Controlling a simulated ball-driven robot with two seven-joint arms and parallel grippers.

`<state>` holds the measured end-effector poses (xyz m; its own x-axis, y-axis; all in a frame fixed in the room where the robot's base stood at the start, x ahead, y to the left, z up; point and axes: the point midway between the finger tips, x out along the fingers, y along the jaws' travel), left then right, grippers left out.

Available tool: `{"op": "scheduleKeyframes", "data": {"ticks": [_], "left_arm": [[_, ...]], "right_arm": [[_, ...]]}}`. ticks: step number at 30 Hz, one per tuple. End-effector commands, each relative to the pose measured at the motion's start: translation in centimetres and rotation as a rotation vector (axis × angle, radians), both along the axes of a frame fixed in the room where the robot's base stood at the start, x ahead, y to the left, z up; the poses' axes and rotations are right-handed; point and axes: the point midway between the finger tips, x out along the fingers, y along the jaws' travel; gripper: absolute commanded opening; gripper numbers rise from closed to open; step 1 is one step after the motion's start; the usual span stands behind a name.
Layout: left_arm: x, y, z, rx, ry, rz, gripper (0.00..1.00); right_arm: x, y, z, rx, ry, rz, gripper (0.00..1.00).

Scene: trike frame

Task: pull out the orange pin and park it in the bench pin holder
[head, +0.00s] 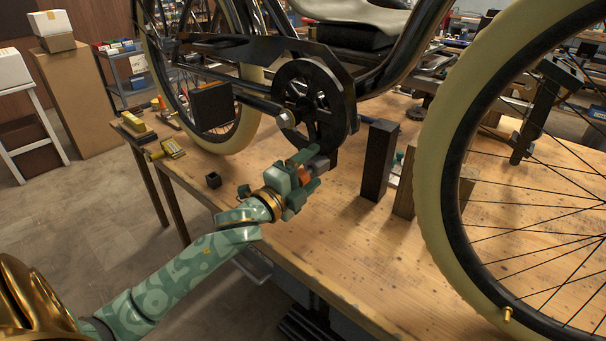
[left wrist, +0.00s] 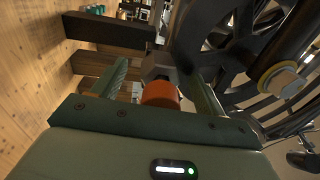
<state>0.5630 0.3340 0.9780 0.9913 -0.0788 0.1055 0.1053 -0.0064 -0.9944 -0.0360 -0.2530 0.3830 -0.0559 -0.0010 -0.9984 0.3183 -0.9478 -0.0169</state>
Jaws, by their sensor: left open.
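The orange pin (head: 305,175) is at the grey block (head: 318,163) below the trike's black crank wheel. In the left wrist view the pin's round orange end (left wrist: 160,95) faces me, in front of the grey block (left wrist: 157,67). My left gripper (head: 310,169) is open, with one finger on each side of the pin. In the left wrist view, gaps show between the fingers (left wrist: 158,70) and the pin. A small black cube with a dark opening (head: 213,180), seemingly the bench pin holder, stands on the bench to the left. My right gripper is not in view.
The crank wheel (head: 312,104) hangs just above my left gripper. A dark upright post (head: 378,160) stands to its right, then a large cream tyre (head: 431,190). Yellow items (head: 170,149) lie at the bench's left edge. The front bench top (head: 330,240) is clear.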

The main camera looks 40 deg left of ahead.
Motion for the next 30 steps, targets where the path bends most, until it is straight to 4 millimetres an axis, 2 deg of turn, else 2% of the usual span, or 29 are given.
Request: {"op": "scheduleKeyframes", "data": {"ticks": [5,18,24,30], "left_arm": [[-2.5,0.2,-0.1,-0.001,0.003,0.001,0.73],[-12.7,1.0,-1.3,-0.002,0.004,0.002,0.73],[-15.2,1.2,-1.6,-0.001,0.002,0.001,0.73],[-15.9,1.3,-1.7,0.0,0.0,0.0,0.73]], "right_arm": [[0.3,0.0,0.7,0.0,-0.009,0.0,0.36],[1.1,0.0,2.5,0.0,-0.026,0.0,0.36],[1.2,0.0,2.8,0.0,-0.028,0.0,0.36],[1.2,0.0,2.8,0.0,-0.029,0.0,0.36]]}}
